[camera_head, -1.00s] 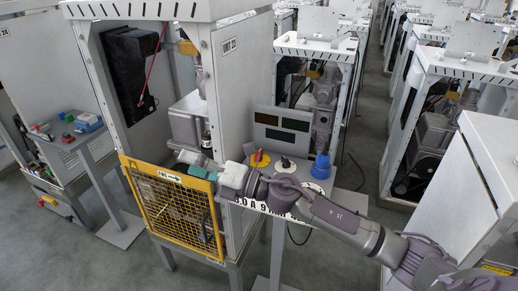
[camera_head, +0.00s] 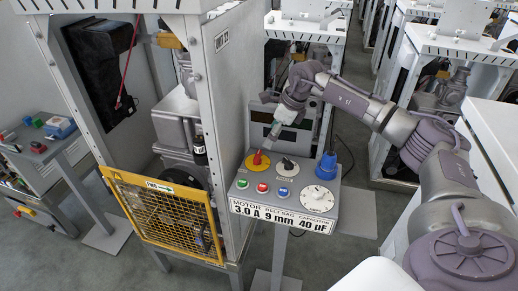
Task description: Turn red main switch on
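The red main switch (camera_head: 257,158) is a red knob on a round yellow plate (camera_head: 254,167), at the back left of the control panel (camera_head: 243,207). My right gripper (camera_head: 263,147) comes in from the upper right, with its fingertips just above and beside the red knob. I cannot tell whether they touch it or how far apart the fingers are. My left gripper is not in view.
The panel also has a black knob (camera_head: 287,163), a blue connector (camera_head: 326,166), small coloured buttons and a white dial (camera_head: 318,198). A yellow mesh guard (camera_head: 160,216) and a tall cabinet stand to the left.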

